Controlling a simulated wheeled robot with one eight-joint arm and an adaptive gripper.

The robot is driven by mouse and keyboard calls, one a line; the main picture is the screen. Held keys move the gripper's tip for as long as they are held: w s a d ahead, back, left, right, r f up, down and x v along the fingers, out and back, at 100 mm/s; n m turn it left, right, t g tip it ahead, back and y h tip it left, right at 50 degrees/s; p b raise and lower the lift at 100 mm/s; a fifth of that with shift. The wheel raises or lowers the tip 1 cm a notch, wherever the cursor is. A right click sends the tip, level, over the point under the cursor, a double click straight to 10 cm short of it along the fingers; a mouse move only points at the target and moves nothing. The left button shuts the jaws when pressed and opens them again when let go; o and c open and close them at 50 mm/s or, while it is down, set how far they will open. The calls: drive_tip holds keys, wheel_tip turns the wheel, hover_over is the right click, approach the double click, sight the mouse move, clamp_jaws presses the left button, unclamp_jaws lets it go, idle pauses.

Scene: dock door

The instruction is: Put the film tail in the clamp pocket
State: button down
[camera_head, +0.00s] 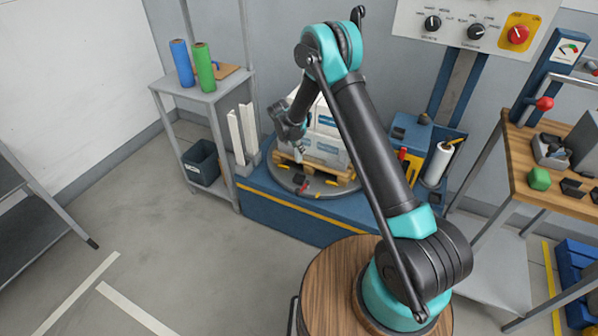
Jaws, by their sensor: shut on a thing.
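My gripper (298,156) is small in the head view, at the left front of the wrapped load of white boxes (323,150). It points down and is shut on a small pale thing that I take to be the film tail; its shape is hard to make out. The load stands on a wooden pallet (320,170) on a round grey turntable (283,180). A small red-and-black part (302,187) sits on the turntable's front rim, below my gripper and apart from it; I cannot tell whether it is the clamp pocket. A white film roll (438,164) stands at right.
A grey shelf (200,95) with blue and green rolls stands left of the blue turntable base (268,208). A control panel (475,25) hangs behind. A wooden workbench (545,185) is at right. The floor at left front is clear.

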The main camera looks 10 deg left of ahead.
wheel_tip(320, 180, down, 13)
drive_tip(key=shift+r, duration=0.2)
idle(0.3)
drive_tip(key=c, duration=1.4)
unclamp_jaws()
drive_tip(key=shift+f, duration=0.1)
drive_tip(key=v, duration=1.2)
drive_tip(key=shift+d, duration=0.1)
